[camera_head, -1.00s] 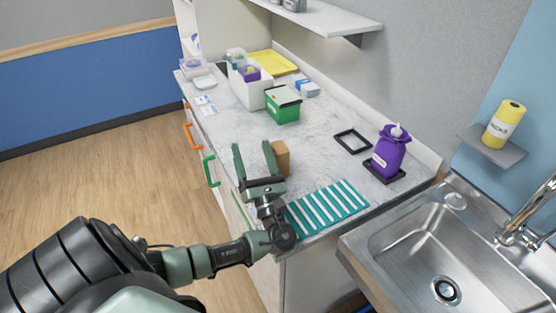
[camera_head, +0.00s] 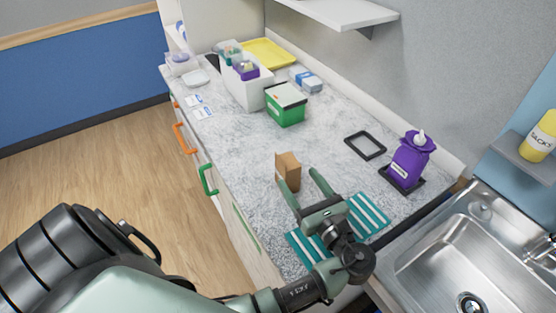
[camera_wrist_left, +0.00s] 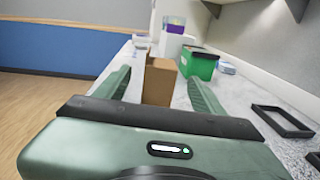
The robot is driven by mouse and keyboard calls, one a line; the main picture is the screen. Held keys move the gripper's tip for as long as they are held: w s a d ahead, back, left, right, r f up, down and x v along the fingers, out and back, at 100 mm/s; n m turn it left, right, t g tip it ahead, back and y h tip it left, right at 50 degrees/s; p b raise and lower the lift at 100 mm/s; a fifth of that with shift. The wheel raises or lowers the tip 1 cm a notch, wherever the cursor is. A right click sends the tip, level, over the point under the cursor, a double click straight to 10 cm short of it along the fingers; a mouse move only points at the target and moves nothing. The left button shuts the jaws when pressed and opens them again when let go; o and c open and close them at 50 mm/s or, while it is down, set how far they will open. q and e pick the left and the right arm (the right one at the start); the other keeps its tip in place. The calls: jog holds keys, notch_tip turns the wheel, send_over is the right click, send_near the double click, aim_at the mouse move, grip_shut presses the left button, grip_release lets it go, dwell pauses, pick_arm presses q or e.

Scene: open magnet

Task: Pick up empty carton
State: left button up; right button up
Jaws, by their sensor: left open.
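The empty carton (camera_head: 288,170) is a small brown cardboard box standing upright on the grey marbled counter. In the left wrist view the carton (camera_wrist_left: 159,82) stands ahead of my gripper, with its top open. My left gripper (camera_head: 301,180) is open and empty, low over the counter on the near side of the carton. In the wrist view the carton appears between its two fingers (camera_wrist_left: 157,84), nearer the left one. I cannot tell whether the left finger touches it. My right gripper is not in view.
A teal striped mat (camera_head: 368,214) lies under my left wrist. A green box (camera_head: 286,107) and a white bin (camera_head: 245,88) stand farther back. A black square frame (camera_head: 365,145) and a purple bottle (camera_head: 408,160) are to the right. A sink (camera_head: 440,262) is at lower right.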

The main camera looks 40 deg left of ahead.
aim_at(288, 164)
pick_arm(q)
jog(key=shift+w+a, duration=0.1)
jog(key=shift+w, duration=0.15)
jog(key=shift+w+a, duration=0.2)
jog(key=shift+a, duration=0.15)
jog(key=shift+w+a+r+p, duration=0.15)
jog(key=shift+a+p, duration=0.15)
jog(key=shift+p, duration=0.05)
jog(key=shift+w+a+p, duration=0.15)
jog(key=shift+a+p, duration=0.15)
jog(key=shift+a, duration=0.1)
jog(key=x, duration=0.2)
jog(key=p+x, duration=0.1)
jog(key=x, duration=0.1)
jog(key=shift+f, duration=0.25)
jog(key=shift+a+f, duration=0.15)
jog(key=shift+a, duration=0.2)
jog(key=shift+d, duration=0.1)
jog(key=c, duration=1.3)
jog(key=shift+c, duration=0.5)
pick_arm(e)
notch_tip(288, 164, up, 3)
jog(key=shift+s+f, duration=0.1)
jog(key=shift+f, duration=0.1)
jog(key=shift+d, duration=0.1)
